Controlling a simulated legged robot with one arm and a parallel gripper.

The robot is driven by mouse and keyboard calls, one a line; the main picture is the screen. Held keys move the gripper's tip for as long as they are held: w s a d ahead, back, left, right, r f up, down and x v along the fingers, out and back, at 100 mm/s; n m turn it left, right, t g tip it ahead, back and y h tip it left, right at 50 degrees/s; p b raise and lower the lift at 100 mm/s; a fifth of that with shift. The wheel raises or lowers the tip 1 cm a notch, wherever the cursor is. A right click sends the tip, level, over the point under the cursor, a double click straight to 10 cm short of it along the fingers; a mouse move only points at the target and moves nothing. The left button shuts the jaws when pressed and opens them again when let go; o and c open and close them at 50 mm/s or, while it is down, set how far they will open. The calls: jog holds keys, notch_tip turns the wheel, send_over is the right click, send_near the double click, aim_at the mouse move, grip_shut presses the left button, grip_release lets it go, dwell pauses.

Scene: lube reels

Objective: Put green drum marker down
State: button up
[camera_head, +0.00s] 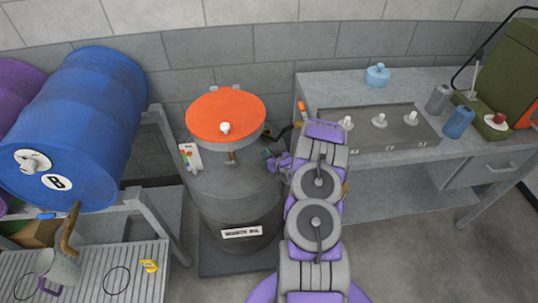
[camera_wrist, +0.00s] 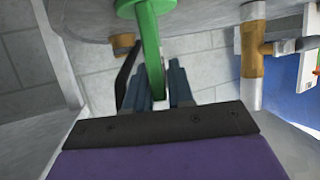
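The green drum marker (camera_wrist: 152,55) shows large in the wrist view, with its narrow end between the two dark fingers of my gripper (camera_wrist: 160,90). The fingers appear shut on it. In the head view, my gripper (camera_head: 278,163) is at the right side of the dark grey drum (camera_head: 235,205), near its top rim. Only a small green bit of the marker (camera_head: 267,154) shows there, over the drum's top edge. Whether the marker touches the drum is unclear.
An orange round lid (camera_head: 225,112) with a white knob sits above the drum. A white card with small coloured items (camera_head: 190,156) is at its left. A blue barrel (camera_head: 80,120) lies on a rack at left. A workbench (camera_head: 385,180) stands at right.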

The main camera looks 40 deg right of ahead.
jog(key=o, duration=0.3)
jog(key=p+v, duration=0.3)
jog(key=v, duration=0.9)
jog(key=s+a+r+n+g, duration=0.25)
jog(key=a+r+g, duration=0.55)
jog(key=a+r, duration=0.8)
jog(key=s+a+r+g, duration=0.2)
jog(key=s+a+r, duration=0.3)
jog(key=s, duration=0.4)
jog(key=s+a+r+g+y, duration=0.1)
jog(key=s+a+r, duration=0.4)
jog(key=s, duration=0.5)
jog(key=s+a+r+g+y, duration=0.1)
jog(key=s+a+r+g, duration=0.3)
jog(key=s+a, duration=0.5)
notch_tip(320, 180, up, 2)
jog(key=shift+s+r+m, duration=0.1)
jog(key=shift+s+m, duration=0.25)
jog(key=shift+s, duration=0.15)
